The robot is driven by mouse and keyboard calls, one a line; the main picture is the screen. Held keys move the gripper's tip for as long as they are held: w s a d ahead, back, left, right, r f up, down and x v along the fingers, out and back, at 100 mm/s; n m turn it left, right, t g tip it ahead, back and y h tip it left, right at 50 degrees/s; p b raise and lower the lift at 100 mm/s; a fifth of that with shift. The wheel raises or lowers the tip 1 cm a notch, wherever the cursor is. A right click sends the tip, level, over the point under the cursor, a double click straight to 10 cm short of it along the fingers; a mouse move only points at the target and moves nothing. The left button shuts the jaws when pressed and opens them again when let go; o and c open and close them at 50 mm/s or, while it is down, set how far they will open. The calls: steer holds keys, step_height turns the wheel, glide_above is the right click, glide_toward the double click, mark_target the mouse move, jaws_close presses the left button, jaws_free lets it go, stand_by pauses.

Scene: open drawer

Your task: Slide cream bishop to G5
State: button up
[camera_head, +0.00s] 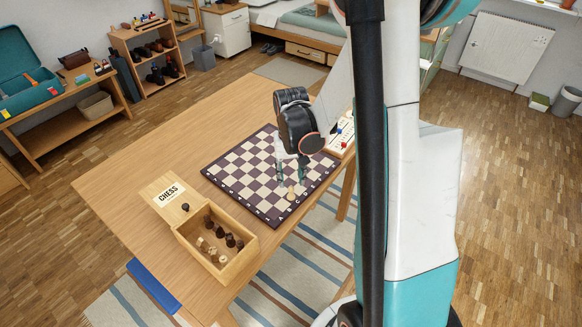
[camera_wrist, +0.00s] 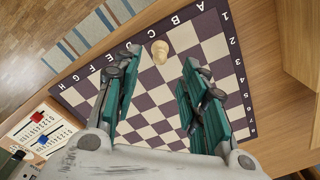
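The chessboard (camera_head: 236,164) lies on the wooden table, with dark purple and cream squares. One cream piece, the bishop (camera_head: 291,193), stands upright on it near the lettered edge. In the wrist view the bishop (camera_wrist: 160,51) is close to the C label, but its exact square is hard to tell. My gripper (camera_head: 290,168) is low over the board. In the wrist view my gripper (camera_wrist: 161,65) has its teal fingers wide apart, with the bishop in the gap near the tips. Neither finger appears to touch it. The G5 square is not clearly readable.
An open wooden box (camera_head: 246,258) with several dark and cream pieces stands left of the board. Its lid marked CHESS (camera_head: 155,190) bears a dark piece (camera_head: 185,207). A panel with sliders (camera_wrist: 40,128) lies beside the board. The other squares look empty.

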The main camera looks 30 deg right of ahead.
mark_target(291, 186)
step_height(291, 186, down, 6)
steer(key=shift+r+b, duration=0.15)
steer(key=shift+b, duration=0.75)
jaws_close()
